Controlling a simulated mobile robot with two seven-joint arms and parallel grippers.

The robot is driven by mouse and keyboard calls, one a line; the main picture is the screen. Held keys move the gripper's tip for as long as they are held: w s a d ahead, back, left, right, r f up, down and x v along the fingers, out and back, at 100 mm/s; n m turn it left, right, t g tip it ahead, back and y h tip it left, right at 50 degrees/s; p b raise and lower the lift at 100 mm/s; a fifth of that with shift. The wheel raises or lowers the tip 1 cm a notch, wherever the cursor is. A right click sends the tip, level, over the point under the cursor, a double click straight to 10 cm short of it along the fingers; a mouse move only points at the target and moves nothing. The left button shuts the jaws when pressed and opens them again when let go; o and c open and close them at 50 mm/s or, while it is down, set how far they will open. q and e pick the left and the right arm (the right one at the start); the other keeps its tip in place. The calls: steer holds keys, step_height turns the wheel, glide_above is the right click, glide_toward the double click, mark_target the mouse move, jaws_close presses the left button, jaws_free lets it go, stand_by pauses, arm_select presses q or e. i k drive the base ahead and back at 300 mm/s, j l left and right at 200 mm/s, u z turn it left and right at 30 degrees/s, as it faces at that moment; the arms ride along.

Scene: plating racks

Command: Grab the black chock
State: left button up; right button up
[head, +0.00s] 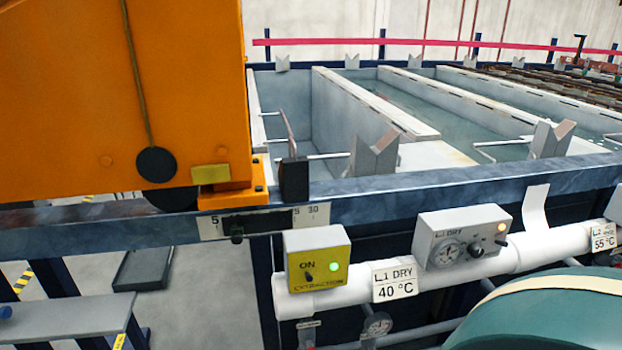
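A small black block (294,181), which looks like the black chock, stands upright on the blue-grey rail (420,190) along the front of the tanks. It is just right of the foot of the orange machine (200,80), with a narrow gap between them. A thin brownish strip (288,133) rises from or behind its top; I cannot tell whether it is attached. Neither of my grippers is in view.
A black disc (156,163) hangs on a cord against the orange machine. Pale V-shaped supports (372,157) stand along the rail. Below are a yellow switch box (318,262), a grey control box (461,238) and white pipe. A teal rounded shape (550,315) fills the lower right corner.

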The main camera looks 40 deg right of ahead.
mark_target(293, 173)
steer(key=z, duration=1.1)
